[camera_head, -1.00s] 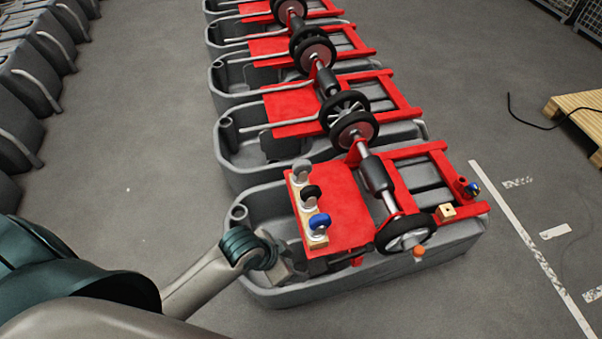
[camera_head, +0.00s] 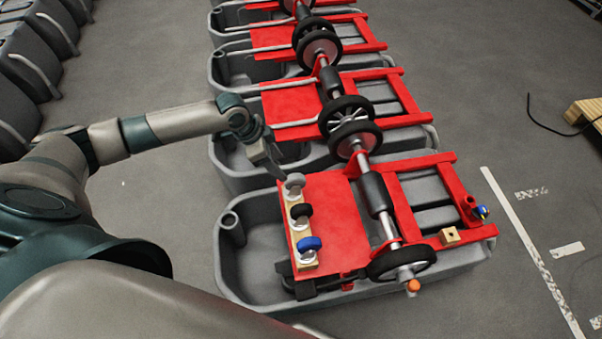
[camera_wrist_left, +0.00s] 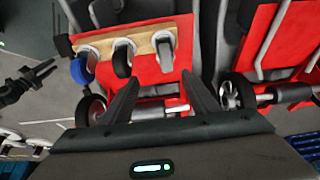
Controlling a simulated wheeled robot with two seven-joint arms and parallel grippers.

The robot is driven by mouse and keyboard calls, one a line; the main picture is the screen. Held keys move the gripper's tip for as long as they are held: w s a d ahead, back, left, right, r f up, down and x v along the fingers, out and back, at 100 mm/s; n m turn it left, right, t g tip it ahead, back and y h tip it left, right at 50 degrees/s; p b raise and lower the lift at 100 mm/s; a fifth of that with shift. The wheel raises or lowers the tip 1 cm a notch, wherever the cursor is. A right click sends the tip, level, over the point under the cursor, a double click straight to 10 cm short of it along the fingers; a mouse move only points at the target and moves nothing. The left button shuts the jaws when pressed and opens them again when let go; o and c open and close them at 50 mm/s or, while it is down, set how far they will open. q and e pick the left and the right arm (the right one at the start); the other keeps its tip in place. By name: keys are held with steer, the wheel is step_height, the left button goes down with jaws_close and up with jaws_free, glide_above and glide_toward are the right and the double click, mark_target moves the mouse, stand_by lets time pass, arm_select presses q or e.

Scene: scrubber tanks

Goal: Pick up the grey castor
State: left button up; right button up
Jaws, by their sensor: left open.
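The grey castor (camera_head: 294,182) stands at the far end of a row of castors on a wooden strip (camera_head: 305,264) along the left edge of the red plate. The black castor (camera_head: 301,211) and the blue castor (camera_head: 310,243) are nearer me. My left gripper (camera_head: 281,172) is just above and behind the grey castor in the head view. In the left wrist view its jaws (camera_wrist_left: 160,78) are open and empty.
The red plate (camera_head: 340,215) lies over a grey tank (camera_head: 236,275) with an axle and wheels (camera_head: 402,262) to the right. A wooden block (camera_head: 449,235) sits on the red frame. More tank units stand behind.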

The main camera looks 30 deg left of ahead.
mark_target(292, 178)
arm_select(q)
steer(key=shift+a+r, duration=0.3)
steer(key=shift+r, duration=0.05)
steer(key=p+x, duration=0.2)
steer(key=x, duration=1)
steer(key=shift+w+r, duration=0.1)
steer(key=shift+w, duration=0.05)
steer(key=shift+f, duration=0.25)
arm_select(e)
steer(key=s+d+g, duration=0.1)
steer(key=s+d, duration=0.1)
steer(key=s, duration=0.4)
steer(key=shift+s+d+f+g+h, duration=0.25)
steer(key=shift+s+d+g+h, duration=0.05)
steer(key=shift+s+d+g, duration=0.1)
steer(key=shift+w, duration=0.15)
